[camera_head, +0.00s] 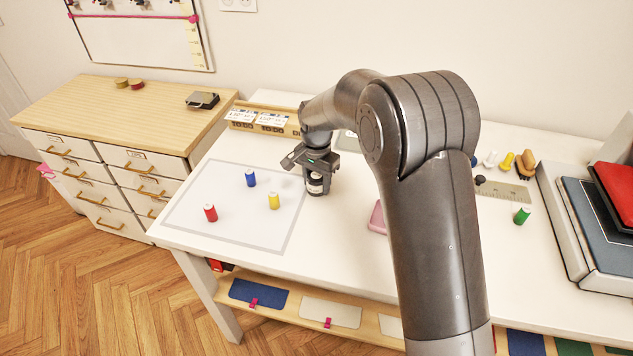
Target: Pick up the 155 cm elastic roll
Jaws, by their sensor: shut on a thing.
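My gripper (316,176) points down over the white table, just right of the pale grey mat. It is shut on a small white-and-dark roll (316,187), which appears to be the elastic roll. The roll is upright under the fingers, and its upper part is hidden by them. No 155 cm marking can be read on it. I cannot tell whether its bottom touches the table.
Blue (251,178), yellow (274,201) and red (210,213) thread spools stand on the mat (190,200). A wooden box (262,122) sits behind the gripper. A pink item (377,218) lies right of it, partly behind my arm. A green spool (522,215) stands farther right.

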